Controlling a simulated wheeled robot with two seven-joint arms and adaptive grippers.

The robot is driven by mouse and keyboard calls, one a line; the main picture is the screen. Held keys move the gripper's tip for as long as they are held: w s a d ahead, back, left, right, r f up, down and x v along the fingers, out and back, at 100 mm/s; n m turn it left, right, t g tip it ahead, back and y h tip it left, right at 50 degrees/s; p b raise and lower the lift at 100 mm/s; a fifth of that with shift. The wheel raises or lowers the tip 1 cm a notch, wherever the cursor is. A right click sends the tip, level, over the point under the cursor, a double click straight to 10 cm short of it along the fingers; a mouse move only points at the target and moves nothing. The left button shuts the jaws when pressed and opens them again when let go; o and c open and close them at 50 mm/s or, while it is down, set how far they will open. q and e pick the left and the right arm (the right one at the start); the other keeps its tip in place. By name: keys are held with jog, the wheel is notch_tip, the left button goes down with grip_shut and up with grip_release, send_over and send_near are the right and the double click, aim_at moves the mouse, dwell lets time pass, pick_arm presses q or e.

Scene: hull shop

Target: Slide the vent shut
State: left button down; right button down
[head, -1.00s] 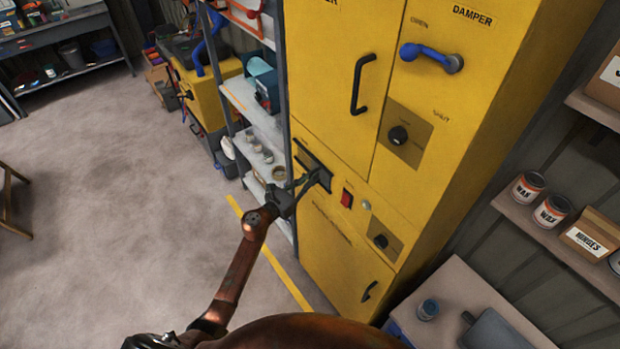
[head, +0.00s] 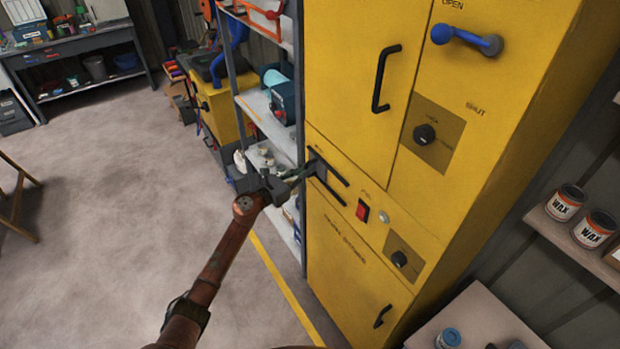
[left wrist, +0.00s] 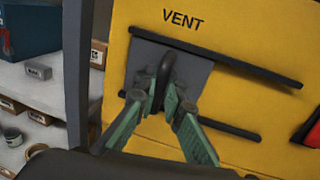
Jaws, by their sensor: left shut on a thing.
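The vent is a grey sliding plate (left wrist: 195,72) with a black upright handle (left wrist: 163,78), set between two black rails under the word VENT. In the left wrist view the plate sits at the left end of the rails, and bare yellow panel shows between the rails to its right. My left gripper (left wrist: 161,103) is shut on the handle, one green finger on each side. In the head view the left gripper (head: 312,168) reaches the vent from the left and partly covers it. My right gripper is not in view.
The yellow cabinet (head: 345,110) also carries a red switch (head: 362,211), black knobs (head: 424,134) and a blue damper lever (head: 466,39). A grey shelf unit (head: 270,120) stands close on its left. Wax tins (head: 566,202) sit on a shelf at right. The floor at left is open.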

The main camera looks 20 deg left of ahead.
pick_arm(q)
jog(key=shift+w+a+r, duration=0.1)
jog(key=shift+a+r, duration=0.05)
jog(key=shift+a, duration=0.1)
jog(key=c, duration=2)
grip_release()
jog(key=shift+w, duration=0.1)
jog(key=shift+c, duration=0.2)
jog(key=v, duration=1.2)
